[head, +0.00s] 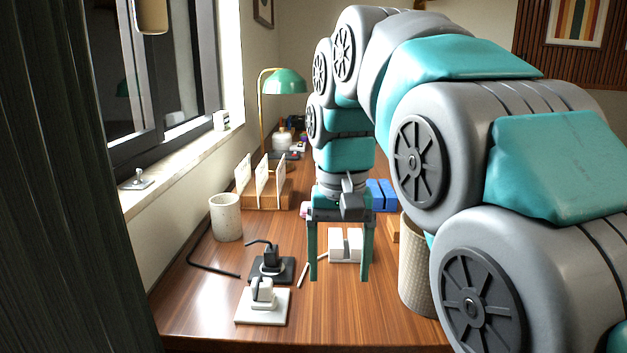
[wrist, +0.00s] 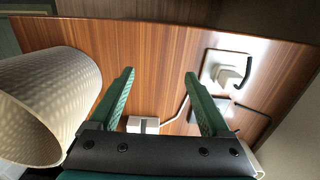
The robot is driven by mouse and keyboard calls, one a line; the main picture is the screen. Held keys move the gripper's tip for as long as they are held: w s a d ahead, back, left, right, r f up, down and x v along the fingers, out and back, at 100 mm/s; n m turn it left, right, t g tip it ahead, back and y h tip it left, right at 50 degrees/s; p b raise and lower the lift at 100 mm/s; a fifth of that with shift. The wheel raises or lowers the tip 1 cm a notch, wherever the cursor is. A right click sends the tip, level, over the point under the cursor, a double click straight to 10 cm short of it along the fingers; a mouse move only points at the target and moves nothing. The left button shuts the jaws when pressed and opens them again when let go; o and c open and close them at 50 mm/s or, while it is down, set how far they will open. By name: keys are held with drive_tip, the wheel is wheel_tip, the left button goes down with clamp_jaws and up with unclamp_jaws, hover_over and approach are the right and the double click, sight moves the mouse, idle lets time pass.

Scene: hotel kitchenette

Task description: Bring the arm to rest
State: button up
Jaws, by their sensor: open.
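My gripper (head: 340,278) hangs over the wooden counter with its two green fingers pointing down. The fingers are wide apart and nothing is between them. In the wrist view my gripper (wrist: 158,88) is also open and empty, with bare wood beyond the fingertips. My arm reaches in from the right of the head view and bends down over the counter. A small white block-like object (head: 345,245) shows behind the fingers in the head view; it also shows low between the fingers in the wrist view (wrist: 143,124).
A white plate with a white plug-like piece (head: 263,305) and a black one (head: 271,267) lie left of my gripper. A patterned cylinder (head: 416,275) stands close on the right. A cup (head: 226,217), a card rack (head: 265,193) and a green lamp (head: 285,82) stand farther back. The front counter is clear.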

drive_tip(key=s+d+f, duration=0.5)
drive_tip(key=s+f, duration=0.5)
drive_tip(key=s, duration=0.1)
drive_tip(key=s+d+f+g+p, duration=0.1)
drive_tip(key=s+d+f, duration=0.5)
drive_tip(key=s+f, duration=0.4)
drive_tip(key=shift+s+f+g, duration=0.15)
drive_tip(key=shift+s+g, duration=0.15)
drive_tip(key=shift+s, duration=0.95)
